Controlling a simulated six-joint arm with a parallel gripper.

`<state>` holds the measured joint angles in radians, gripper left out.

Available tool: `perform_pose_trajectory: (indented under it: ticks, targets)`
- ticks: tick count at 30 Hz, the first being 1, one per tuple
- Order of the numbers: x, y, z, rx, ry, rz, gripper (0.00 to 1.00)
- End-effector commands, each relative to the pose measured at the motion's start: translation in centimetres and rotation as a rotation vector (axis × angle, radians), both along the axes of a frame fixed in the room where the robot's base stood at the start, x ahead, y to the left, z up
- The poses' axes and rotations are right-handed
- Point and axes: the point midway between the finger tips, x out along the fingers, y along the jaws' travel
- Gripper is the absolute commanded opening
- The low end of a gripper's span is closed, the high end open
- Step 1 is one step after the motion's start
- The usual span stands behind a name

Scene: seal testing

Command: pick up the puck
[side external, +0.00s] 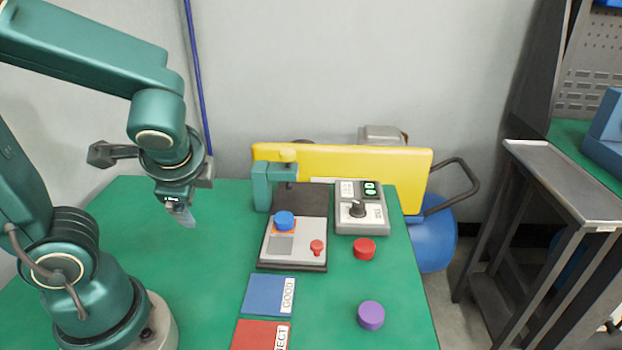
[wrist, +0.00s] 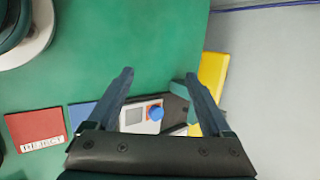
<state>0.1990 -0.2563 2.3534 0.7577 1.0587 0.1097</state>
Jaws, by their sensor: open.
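Three pucks show in the side view. A blue puck (side external: 284,220) rests on an orange square of the grey test plate (side external: 306,229). A red puck (side external: 364,249) and a purple puck (side external: 371,315) stand on the green table to the right. My gripper (side external: 187,216) is above the table, to the left of the pucks, pointing down and empty. In the wrist view its two fingers (wrist: 158,78) are spread, and the blue puck (wrist: 156,114) shows between them, farther off. The red and purple pucks are not visible in that view.
A blue GOOD mat (side external: 268,295) and a red REJECT mat (side external: 261,336) lie in front of the plate. A green press (side external: 267,185) rises behind it. A control box (side external: 361,207) with a knob stands right. A yellow panel (side external: 345,165) stands behind. Left of the plate is clear.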

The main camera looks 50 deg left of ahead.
Motion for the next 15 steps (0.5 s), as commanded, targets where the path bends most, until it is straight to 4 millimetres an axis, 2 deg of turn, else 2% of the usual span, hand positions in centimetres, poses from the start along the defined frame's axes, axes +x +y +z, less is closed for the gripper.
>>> perform_pose_trajectory:
  ticks: [3, 7, 11, 15]
  targets:
    - [2.1, 1.1, -0.5, 0.199, 0.14, -0.186, 0.84]
    - [5.0, 1.2, -1.0, 0.405, 0.262, -0.394, 0.84]
    - [8.0, 0.0, -2.1, 0.598, 0.368, -0.611, 0.84]
    - [10.6, -2.4, -4.2, 0.779, 0.46, -0.842, 0.84]
